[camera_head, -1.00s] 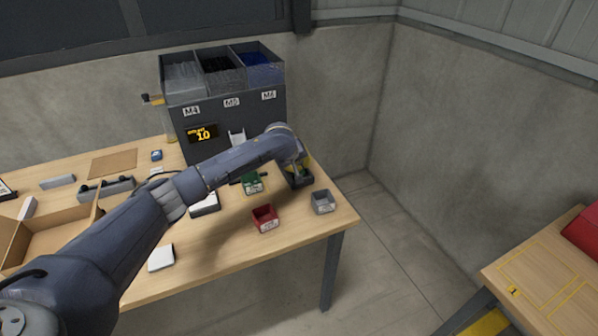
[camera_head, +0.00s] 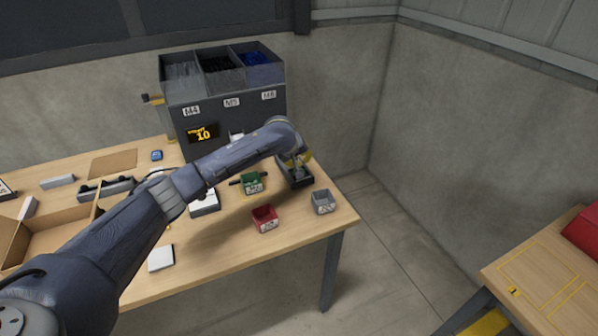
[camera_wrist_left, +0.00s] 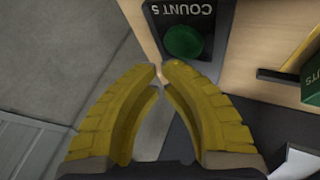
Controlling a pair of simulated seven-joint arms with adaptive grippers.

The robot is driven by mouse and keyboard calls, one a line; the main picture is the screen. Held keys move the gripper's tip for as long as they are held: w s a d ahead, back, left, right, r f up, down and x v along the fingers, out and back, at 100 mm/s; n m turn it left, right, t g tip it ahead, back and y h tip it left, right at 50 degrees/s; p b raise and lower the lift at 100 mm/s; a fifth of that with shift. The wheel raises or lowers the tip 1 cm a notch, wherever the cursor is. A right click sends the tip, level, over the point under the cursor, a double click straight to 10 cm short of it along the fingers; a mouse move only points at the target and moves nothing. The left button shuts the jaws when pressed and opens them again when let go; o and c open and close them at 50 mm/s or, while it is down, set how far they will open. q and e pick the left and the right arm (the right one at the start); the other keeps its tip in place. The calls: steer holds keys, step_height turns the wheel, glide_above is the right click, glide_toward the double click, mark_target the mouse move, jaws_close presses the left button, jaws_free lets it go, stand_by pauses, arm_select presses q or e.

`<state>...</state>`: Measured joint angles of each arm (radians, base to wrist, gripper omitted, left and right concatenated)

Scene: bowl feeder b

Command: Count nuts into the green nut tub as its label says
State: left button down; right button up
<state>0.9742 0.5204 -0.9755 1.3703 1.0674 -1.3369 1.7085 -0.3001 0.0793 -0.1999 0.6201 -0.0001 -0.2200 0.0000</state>
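The green nut tub (camera_head: 253,183) stands on the bench left of my left gripper; its label is too small to read. Its side also shows at the right edge of the left wrist view (camera_wrist_left: 311,82). My left gripper (camera_head: 298,165) is over a dark box (camera_head: 301,183) near the bench's right end. In the left wrist view its yellow fingertips (camera_wrist_left: 160,68) nearly meet, with nothing seen between them. Beyond them is a round green button (camera_wrist_left: 183,42) on a dark panel marked "COUNT 5", upside down. The tips look apart from it.
The feeder (camera_head: 228,115) has bins marked M4, M5 and M6 and a lit display (camera_head: 203,134). A red tub (camera_head: 265,219) and a grey tub (camera_head: 323,202) stand in front. An open carton (camera_head: 50,235) is at left. The bench ends just right of the grey tub.

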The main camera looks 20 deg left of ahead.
arm_select(q)
steer(key=shift+r, duration=2.3)
